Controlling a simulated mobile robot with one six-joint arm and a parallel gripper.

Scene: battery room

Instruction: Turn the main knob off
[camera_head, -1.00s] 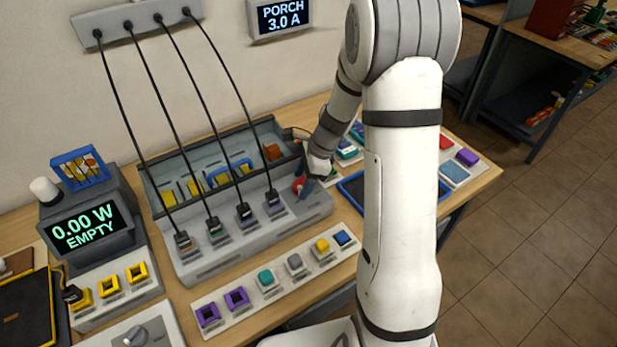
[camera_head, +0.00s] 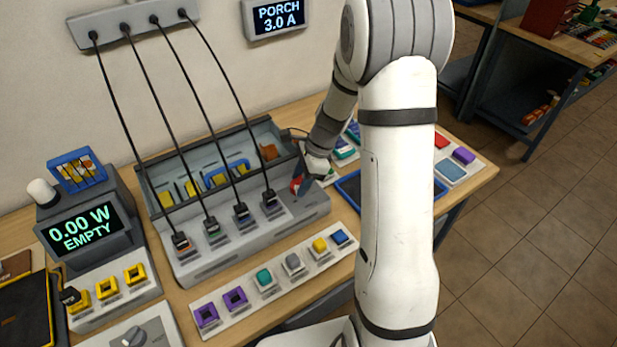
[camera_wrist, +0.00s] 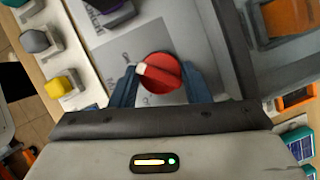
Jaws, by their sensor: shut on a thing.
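The pale bar slants slightly. In the head view the knob (camera_head: 296,186) is a small red patch at the right end of the grey charging unit (camera_head: 215,262), and my gripper (camera_head: 305,182) is over it, partly hiding it.
Several black cables run from the wall strip (camera_head: 135,22) to plugs on the unit. A strip of coloured blocks (camera_head: 277,275) lies in front. A display (camera_head: 78,230) reads 0.00 W EMPTY. A blue-rimmed tray (camera_head: 350,188) stands right of the unit, partly behind my arm.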

